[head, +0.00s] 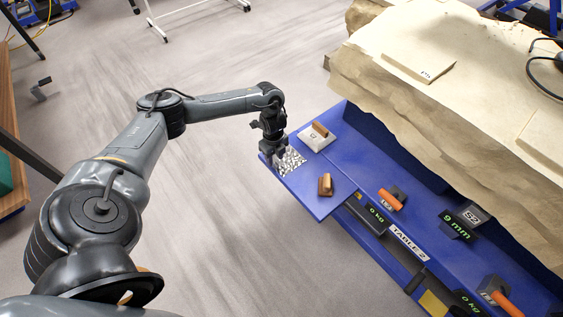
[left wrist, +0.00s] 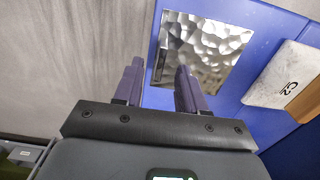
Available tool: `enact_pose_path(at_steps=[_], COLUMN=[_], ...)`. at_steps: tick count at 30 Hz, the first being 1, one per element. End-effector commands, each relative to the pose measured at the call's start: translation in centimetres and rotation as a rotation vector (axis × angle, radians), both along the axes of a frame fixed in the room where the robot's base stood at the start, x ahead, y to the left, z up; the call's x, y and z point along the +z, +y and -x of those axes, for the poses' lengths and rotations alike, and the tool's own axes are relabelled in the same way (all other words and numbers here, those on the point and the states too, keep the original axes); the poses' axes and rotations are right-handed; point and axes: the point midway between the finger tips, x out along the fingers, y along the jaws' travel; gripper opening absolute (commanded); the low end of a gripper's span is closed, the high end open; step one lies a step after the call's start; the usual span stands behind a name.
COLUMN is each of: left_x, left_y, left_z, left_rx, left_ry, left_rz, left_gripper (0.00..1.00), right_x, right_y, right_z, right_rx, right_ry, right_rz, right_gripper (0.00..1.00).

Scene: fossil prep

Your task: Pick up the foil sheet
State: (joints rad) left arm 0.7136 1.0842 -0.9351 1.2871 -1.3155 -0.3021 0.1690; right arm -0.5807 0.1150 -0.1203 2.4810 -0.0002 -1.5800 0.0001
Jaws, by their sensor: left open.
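The foil sheet (head: 290,160) is a silvery, crinkled square lying flat on the near-left end of a blue table (head: 307,190). In the left wrist view the foil sheet (left wrist: 205,48) lies just beyond the fingertips, on the blue surface. My left gripper (head: 277,154) is above the sheet's left edge in the head view. My right gripper is not in view.
A white block marked C2 (head: 314,139) with a brown handle lies close to the foil; it also shows in the left wrist view (left wrist: 281,77). A brown block (head: 325,185) stands nearer the front edge. A large pale rock mass (head: 440,90) rises at right. Open floor lies left.

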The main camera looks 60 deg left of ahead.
Motion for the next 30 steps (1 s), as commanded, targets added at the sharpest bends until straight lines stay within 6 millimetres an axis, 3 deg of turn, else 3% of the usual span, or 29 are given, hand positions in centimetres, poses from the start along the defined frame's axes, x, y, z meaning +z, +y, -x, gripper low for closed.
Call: enact_pose_path(at_steps=[4,12,20,30], left_x=[-1.9,-2.1,-2.1,-2.1], left_y=[0.0,0.0,0.0,0.0], left_z=[0.0,0.0,0.0,0.0], left_rx=[0.001,0.0,0.0,0.0], left_ry=[-0.002,-0.005,-0.005,-0.005], left_rz=[0.0,0.0,0.0,0.0], left_gripper=[0.4,0.4,0.02,0.0], right_x=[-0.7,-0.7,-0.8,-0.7], right_y=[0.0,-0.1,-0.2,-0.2], right_z=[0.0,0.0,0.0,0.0], right_rx=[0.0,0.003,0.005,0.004], right_ry=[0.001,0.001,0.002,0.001], right_rz=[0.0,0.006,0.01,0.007], right_gripper=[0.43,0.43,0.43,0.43])
